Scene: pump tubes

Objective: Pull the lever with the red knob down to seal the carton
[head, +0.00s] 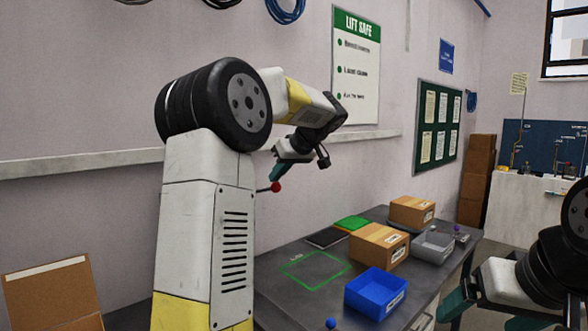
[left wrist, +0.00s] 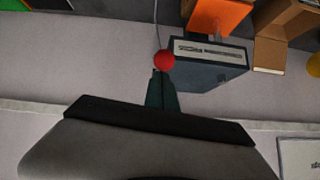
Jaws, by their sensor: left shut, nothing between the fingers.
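The red knob (head: 276,187) shows just right of my left arm in the head view, on a short piece of lever. The rest of the lever is hidden behind my arm. My left gripper (head: 275,174) is shut and empty, with its fingertips close above the knob. In the left wrist view the red knob (left wrist: 164,60) is right at the tips of my shut left gripper (left wrist: 160,76); I cannot tell whether they touch. A blue-grey box-shaped unit (left wrist: 208,66) stands beside the knob. My right gripper (head: 480,312) is at the lower right, its fingers apart.
The dark table (head: 285,252) holds a blue bin (head: 362,303), a grey bin (head: 418,252) and two cartons, one nearer (head: 366,247) and one farther (head: 411,202). An open cardboard box (head: 50,285) shows at lower left. The wrist view shows an orange part (left wrist: 222,15) and cardboard (left wrist: 285,30).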

